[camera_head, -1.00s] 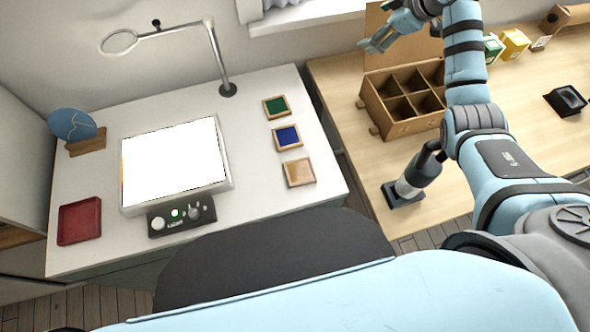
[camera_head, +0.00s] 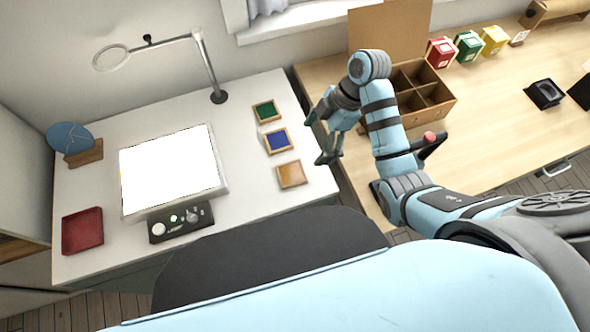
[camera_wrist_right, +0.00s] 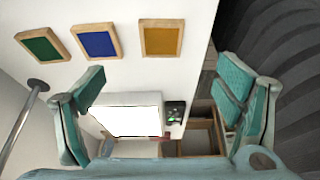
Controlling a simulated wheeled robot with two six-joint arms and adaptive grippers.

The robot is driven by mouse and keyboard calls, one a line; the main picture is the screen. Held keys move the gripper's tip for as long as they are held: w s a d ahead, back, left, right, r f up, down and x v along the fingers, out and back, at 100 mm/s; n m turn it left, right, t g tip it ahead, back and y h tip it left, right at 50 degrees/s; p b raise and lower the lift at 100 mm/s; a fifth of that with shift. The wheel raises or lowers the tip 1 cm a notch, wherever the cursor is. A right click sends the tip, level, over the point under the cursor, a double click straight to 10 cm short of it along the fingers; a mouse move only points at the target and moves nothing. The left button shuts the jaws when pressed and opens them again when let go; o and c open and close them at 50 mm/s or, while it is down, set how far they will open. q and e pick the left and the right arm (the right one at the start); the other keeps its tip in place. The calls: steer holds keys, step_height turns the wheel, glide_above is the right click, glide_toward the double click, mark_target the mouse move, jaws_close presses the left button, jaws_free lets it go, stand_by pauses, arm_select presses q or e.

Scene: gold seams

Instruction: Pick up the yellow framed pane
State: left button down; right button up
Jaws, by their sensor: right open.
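The yellow framed pane (camera_head: 291,174) lies flat on the white table, nearest the front of a row of three framed panes. It also shows in the right wrist view (camera_wrist_right: 161,39), at the top between the fingers and beyond their tips. A blue framed pane (camera_head: 278,141) and a green framed pane (camera_head: 267,111) lie behind it. My right gripper (camera_head: 317,142) is open and empty, up and to the right of the yellow pane in the head view. Its two fingers spread wide in the right wrist view (camera_wrist_right: 160,95). My left gripper is in neither view.
A lit panel (camera_head: 170,170) with a control box (camera_head: 181,221) fills the middle of the white table, with a red tray (camera_head: 82,231) at left. A lamp post (camera_head: 212,70) rises behind. A wooden compartment box (camera_head: 440,92) stands on the right table.

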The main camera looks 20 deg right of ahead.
mark_target(292, 172)
steer(key=x, duration=0.9)
steer(key=b+x, duration=0.1)
steer(key=x, duration=0.3)
steer(key=shift+s+a+f, duration=0.1)
steer(key=shift+s+a, duration=0.1)
steer(key=shift+a, duration=0.15)
steer(key=c, duration=1.3)
